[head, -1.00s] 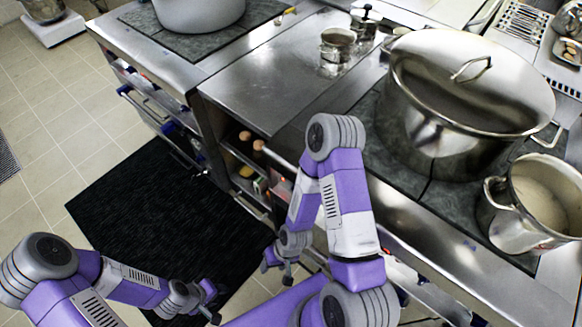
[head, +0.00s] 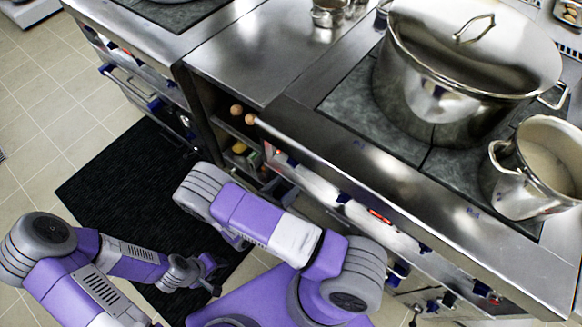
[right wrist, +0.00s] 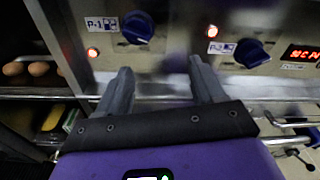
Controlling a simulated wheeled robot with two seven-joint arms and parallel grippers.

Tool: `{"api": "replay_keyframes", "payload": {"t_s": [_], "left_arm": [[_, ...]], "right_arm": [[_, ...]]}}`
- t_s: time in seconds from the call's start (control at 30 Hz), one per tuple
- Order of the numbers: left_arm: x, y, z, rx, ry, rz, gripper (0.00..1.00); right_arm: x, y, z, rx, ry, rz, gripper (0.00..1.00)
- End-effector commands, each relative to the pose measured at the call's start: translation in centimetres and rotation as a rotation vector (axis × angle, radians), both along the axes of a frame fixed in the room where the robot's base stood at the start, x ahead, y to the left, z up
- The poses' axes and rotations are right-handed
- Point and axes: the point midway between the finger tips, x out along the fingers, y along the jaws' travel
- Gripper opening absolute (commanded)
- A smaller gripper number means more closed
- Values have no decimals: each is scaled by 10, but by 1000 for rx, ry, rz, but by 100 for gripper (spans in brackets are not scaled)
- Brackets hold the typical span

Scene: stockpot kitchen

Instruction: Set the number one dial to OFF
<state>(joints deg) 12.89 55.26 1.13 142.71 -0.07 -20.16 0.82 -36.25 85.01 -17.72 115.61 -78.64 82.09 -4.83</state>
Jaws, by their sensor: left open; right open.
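The number one dial (right wrist: 137,28) is a dark blue knob on the steel front panel in the right wrist view, beside a label that seems to read P-1 and a lit red lamp (right wrist: 92,53). Its pointer direction is unclear. In the head view it shows as a small blue spot (head: 291,162). My right gripper (right wrist: 155,80) is open and empty, its two fingers pointing at the panel below the dials, apart from them; in the head view my arm mostly hides it. My left gripper (head: 214,277) is open and empty over the floor, far from the panel.
A second blue dial (right wrist: 252,53) with a red lamp and a red display (right wrist: 303,54) lie to the right. A rail (right wrist: 150,98) runs below the panel. A large stockpot (head: 455,75) stands on the stove.

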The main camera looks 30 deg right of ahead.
Motion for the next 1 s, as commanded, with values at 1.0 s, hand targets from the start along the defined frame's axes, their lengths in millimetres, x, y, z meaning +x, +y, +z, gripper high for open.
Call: {"api": "replay_keyframes", "payload": {"t_s": [1.0], "left_arm": [[0, 0, -13, 0, 0, 0, 43]], "right_arm": [[54, -54, 13, -83, -35, 109, 68]]}}
